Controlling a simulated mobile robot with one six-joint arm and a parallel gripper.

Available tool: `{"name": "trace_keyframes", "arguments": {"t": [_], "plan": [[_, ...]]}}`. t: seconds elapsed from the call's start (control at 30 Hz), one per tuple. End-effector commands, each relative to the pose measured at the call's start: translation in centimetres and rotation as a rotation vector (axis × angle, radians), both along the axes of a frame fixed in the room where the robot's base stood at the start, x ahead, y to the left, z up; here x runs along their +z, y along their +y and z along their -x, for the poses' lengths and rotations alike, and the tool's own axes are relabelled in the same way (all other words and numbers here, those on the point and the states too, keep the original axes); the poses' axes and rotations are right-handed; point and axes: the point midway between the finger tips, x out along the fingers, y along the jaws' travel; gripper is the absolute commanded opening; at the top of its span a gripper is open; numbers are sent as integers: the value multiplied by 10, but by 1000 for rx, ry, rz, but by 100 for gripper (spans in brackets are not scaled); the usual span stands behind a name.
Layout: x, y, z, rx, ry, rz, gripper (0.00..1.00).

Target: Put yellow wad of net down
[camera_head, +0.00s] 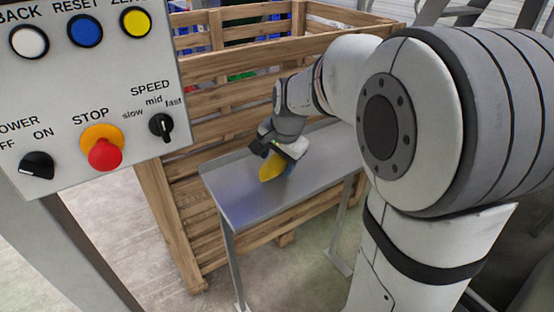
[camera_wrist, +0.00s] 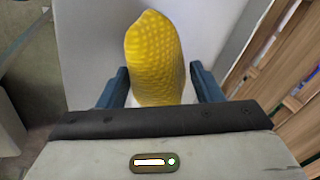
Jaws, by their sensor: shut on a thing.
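The yellow wad of net (camera_head: 271,168) is a rounded, textured bundle at the metal table (camera_head: 237,196) in front of the wooden crate. In the wrist view the yellow wad (camera_wrist: 155,58) stands between the two blue fingers. My gripper (camera_head: 277,151) is shut on the wad, at its near end. In the wrist view my gripper (camera_wrist: 158,88) hides the wad's lower part. The wad is over the grey table top; I cannot tell whether it touches the surface.
A large slatted wooden crate (camera_head: 215,95) stands behind the table, with coloured things inside. A control panel (camera_head: 85,85) with buttons and a red stop knob (camera_head: 105,154) is at the left. The table top left of the wad is clear.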

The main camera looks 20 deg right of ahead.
Motion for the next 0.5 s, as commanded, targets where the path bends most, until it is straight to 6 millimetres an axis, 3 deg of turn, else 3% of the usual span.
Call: {"name": "trace_keyframes", "arguments": {"t": [0.07,0.1,0.33,0.5], "plan": [[-4,0,0,-1,0,0,38],[-2,0,0,-1,0,0,63],[-2,0,0,-1,0,0,81],[-2,-1,0,-2,0,-1,81]]}}
